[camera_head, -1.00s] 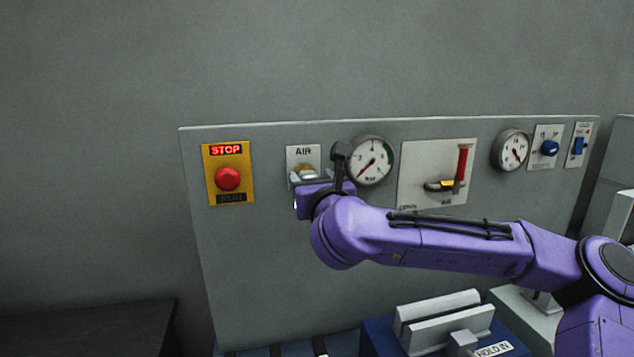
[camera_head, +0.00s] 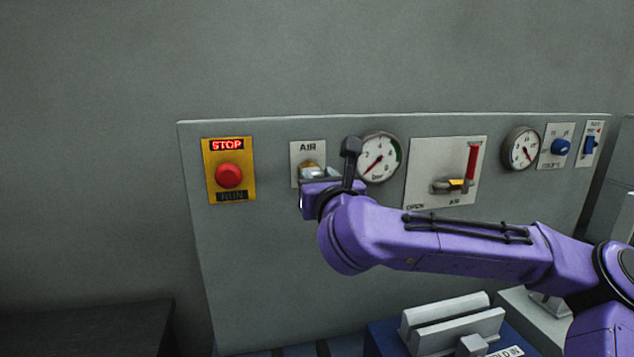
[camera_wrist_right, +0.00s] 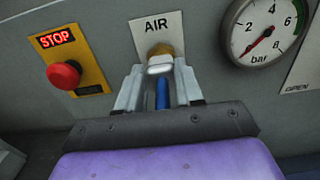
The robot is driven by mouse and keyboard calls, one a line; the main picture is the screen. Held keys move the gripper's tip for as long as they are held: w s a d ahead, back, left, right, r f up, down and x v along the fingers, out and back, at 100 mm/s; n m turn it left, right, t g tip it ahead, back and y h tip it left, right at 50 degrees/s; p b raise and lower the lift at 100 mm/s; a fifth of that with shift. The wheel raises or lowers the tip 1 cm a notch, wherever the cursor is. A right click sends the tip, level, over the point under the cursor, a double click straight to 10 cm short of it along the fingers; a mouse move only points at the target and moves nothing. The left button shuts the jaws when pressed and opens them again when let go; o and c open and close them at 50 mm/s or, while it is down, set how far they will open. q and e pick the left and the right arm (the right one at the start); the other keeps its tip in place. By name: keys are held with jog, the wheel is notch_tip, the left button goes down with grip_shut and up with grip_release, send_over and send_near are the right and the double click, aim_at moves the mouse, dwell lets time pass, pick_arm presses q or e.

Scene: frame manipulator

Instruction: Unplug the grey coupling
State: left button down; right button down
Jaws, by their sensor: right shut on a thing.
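The grey coupling (camera_wrist_right: 160,66) sits at the brass fitting (camera_wrist_right: 160,48) under the AIR label, with a blue hose (camera_wrist_right: 162,95) below it. My right gripper (camera_wrist_right: 159,70) has one finger on each side of the coupling and is shut on it. In the head view the right gripper (camera_head: 318,174) is at the AIR plate (camera_head: 308,150), and its wrist hides most of the coupling and the hose. I cannot tell whether the coupling is still seated on the brass fitting. My left gripper is not in view.
A red stop button (camera_head: 229,175) is left of the AIR plate. A pressure gauge (camera_head: 379,158) is close on the right, then a red-handled valve (camera_head: 470,165). A blue fixture with grey blocks (camera_head: 455,330) stands below my right arm. The wall above the panel is bare.

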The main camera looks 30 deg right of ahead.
jog(key=shift+d+f, duration=0.1)
jog(key=shift+f, duration=0.75)
jog(key=shift+s+d+b, duration=0.15)
jog(key=shift+d+b, duration=0.05)
jog(key=shift+b, duration=0.1)
jog(key=shift+s, duration=0.1)
jog(key=shift+s+a+r, duration=0.15)
jog(key=shift+s+a, duration=0.25)
jog(key=shift+s, duration=0.2)
jog(key=shift+s+b, duration=0.4)
jog(key=shift+s, duration=0.05)
jog(key=shift+a, duration=0.1)
